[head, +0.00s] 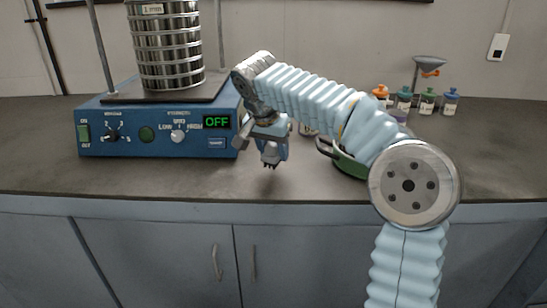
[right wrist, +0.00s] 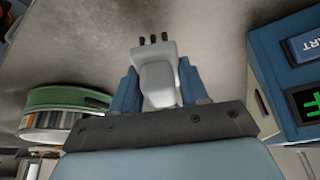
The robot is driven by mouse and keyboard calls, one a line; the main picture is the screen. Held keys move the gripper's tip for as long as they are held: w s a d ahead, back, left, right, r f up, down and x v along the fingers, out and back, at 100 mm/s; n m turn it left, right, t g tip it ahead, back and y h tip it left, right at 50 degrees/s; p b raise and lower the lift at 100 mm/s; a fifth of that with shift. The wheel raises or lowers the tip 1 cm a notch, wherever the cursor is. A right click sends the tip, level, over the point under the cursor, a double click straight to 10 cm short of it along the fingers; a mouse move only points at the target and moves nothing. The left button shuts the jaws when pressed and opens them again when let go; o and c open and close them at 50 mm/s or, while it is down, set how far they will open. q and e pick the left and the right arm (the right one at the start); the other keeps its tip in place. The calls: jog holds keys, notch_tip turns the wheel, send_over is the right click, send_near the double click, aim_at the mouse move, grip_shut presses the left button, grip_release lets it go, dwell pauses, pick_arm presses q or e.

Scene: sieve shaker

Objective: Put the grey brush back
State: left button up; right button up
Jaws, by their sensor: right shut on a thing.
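My right gripper (head: 268,148) is over the bench near its front edge, just right of the blue sieve shaker. In the right wrist view its two blue fingers (right wrist: 158,84) are shut on a light grey block-like piece with several short dark tips, which I take to be the grey brush (right wrist: 158,62). The dark tips stick out beyond the fingers, and in the head view they point down above the bench top. Most of the brush is hidden by the fingers in the head view. My left gripper is not in view.
The blue shaker (head: 180,140) with stacked sieves (head: 167,50) stands left, its display reading OFF. A round green-rimmed container (right wrist: 68,97) is partly behind my right arm in the head view. Several small bottles (head: 428,101) and a funnel stand (head: 430,64) are back right. Front right bench is clear.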

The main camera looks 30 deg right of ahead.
jog(key=shift+f, duration=1.1)
jog(key=shift+f, duration=0.1)
jog(key=shift+f+b, duration=0.15)
jog(key=shift+b, duration=0.15)
jog(key=o, duration=1)
jog(key=shift+r+p, duration=0.3)
jog(key=v, duration=1.2)
jog(key=shift+p, duration=0.4)
jog(key=shift+f, duration=0.1)
